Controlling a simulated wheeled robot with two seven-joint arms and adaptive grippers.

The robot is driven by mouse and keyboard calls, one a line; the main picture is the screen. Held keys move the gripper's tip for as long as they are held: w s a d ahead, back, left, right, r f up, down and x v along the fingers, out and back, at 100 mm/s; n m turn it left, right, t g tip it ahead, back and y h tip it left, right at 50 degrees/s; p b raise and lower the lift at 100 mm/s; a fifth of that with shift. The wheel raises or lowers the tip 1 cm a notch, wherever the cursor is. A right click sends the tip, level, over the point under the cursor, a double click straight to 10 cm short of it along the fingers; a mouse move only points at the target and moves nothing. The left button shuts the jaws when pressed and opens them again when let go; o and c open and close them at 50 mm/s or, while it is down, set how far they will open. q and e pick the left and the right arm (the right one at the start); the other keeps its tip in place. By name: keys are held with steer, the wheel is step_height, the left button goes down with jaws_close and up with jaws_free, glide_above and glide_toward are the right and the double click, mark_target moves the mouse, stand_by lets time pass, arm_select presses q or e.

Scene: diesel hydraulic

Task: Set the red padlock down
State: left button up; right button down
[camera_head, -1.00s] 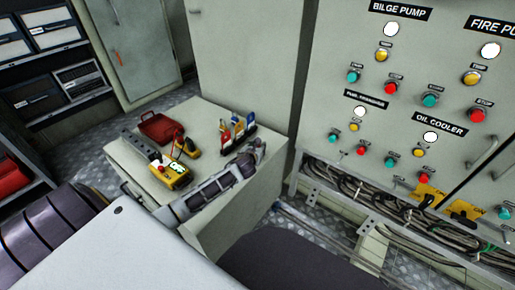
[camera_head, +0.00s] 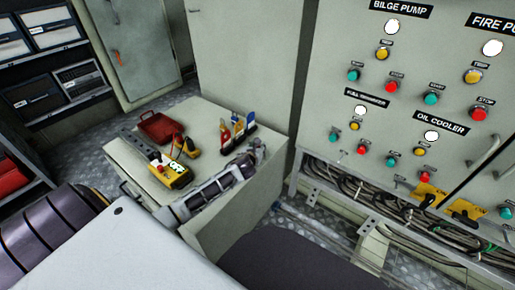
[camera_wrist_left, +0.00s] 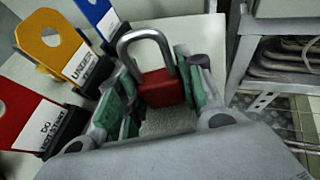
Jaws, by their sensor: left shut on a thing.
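The red padlock (camera_wrist_left: 162,89) shows in the left wrist view, with its grey shackle toward the top of the picture. My left gripper (camera_wrist_left: 164,76) is shut on its red body between green finger pads. In the head view my left gripper (camera_head: 252,157) is over the right edge of the grey cabinet top (camera_head: 202,122), beside the coloured tags. The padlock is too small and hidden there to make out. I cannot tell whether it touches the top. My right gripper is not in view.
Red, yellow and blue lockout tags (camera_head: 236,128) stand close to the left gripper. A control panel (camera_head: 400,120) rises at right, with cables (camera_head: 370,200) below.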

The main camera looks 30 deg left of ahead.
arm_select(q)
steer(key=shift+f, duration=0.4)
stand_by(0.3)
steer(key=shift+s+d+f, duration=0.15)
steer(key=shift+s+f, duration=0.15)
steer(key=shift+f, duration=0.45)
steer(key=o, duration=1)
steer(key=shift+w+f, duration=0.1)
steer(key=shift+v, duration=1.65)
steer(key=s+r, duration=0.2)
steer(key=shift+s+d+r, duration=0.15)
steer(key=shift+s+d, duration=0.1)
steer(key=shift+d, duration=0.15)
steer(key=shift+r+v, duration=0.15)
steer(key=shift+v, duration=1.2)
steer(key=shift+r+v, duration=0.15)
steer(key=shift+v, duration=1.15)
